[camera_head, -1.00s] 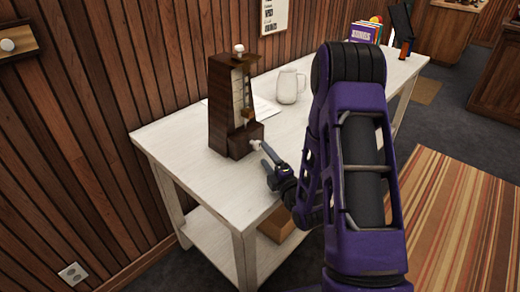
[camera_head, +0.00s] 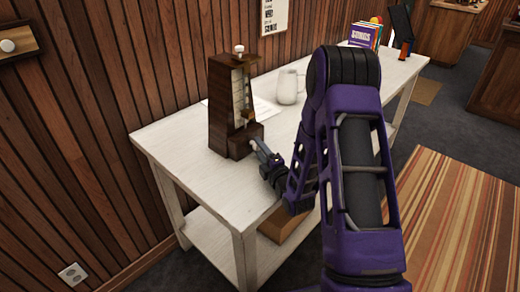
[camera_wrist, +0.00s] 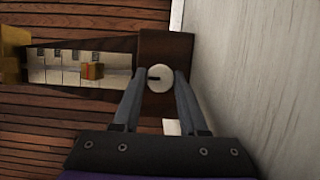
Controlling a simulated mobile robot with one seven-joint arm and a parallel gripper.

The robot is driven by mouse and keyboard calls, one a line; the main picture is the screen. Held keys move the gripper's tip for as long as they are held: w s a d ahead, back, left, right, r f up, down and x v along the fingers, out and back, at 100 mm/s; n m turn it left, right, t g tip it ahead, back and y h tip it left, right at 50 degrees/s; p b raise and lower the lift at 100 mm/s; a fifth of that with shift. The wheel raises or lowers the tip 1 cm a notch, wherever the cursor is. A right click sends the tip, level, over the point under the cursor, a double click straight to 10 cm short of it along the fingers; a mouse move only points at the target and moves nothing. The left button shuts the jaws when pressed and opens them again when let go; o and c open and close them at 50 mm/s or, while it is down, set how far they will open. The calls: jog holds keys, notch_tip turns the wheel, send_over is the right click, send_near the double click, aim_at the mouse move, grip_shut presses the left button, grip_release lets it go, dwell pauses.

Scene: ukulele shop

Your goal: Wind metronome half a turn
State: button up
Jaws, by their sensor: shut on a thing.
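The dark wooden metronome (camera_head: 222,106) stands upright on the white table, with a pale scale and a brass-coloured weight (camera_wrist: 92,71) on its front. Its round white winding knob (camera_wrist: 159,77) sits low on the front and shows a short dark mark lying about level in the wrist view. My gripper (camera_wrist: 159,82) is shut on the knob, one grey finger on each side of it. In the head view my gripper (camera_head: 258,146) reaches the metronome's base from the right, and the knob is hidden there.
The white table (camera_head: 187,160) has a white mug (camera_head: 288,87) and a paper sheet (camera_head: 265,108) behind the metronome. Books (camera_head: 364,35) stand at the far end. The wood-panelled wall (camera_head: 90,110) is close on the left.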

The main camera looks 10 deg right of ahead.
grip_shut()
